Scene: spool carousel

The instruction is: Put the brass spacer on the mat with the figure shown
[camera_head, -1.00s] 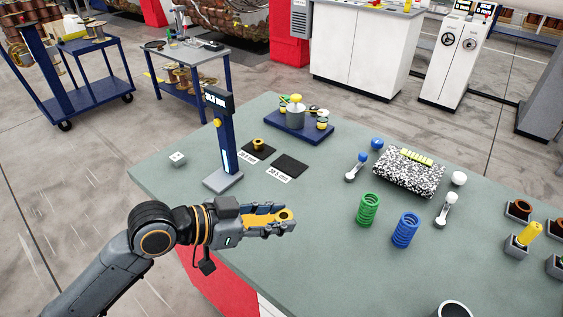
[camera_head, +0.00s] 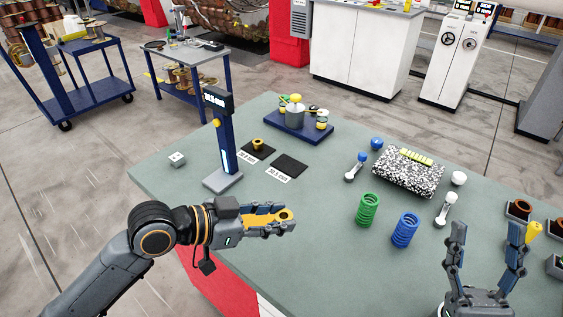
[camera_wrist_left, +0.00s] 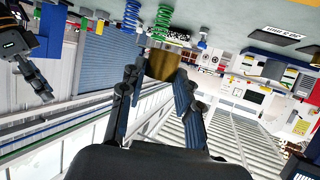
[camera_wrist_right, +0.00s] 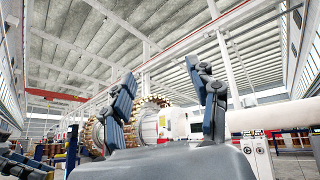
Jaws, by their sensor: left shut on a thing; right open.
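My left gripper (camera_head: 286,222) is shut on a brass spacer (camera_head: 284,214) and holds it above the near left edge of the table; the left wrist view also shows the brass spacer (camera_wrist_left: 163,63) between the fingers. A second brass spacer (camera_head: 258,144) stands on the left black mat. The right black mat (camera_head: 289,166) is empty. Each mat has a white label in front; the figures are too small to read surely. A blue gauge post (camera_head: 228,145) with a lit display (camera_head: 217,97) stands left of the mats. My right gripper (camera_head: 488,240) is open and empty, fingers pointing up.
A blue tray (camera_head: 290,127) with a pot stands behind the mats. A green spring (camera_head: 368,210), a blue spring (camera_head: 405,230) and a speckled block (camera_head: 408,177) stand to the right. A white die (camera_head: 177,159) lies left of the gauge. The table between gripper and mats is clear.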

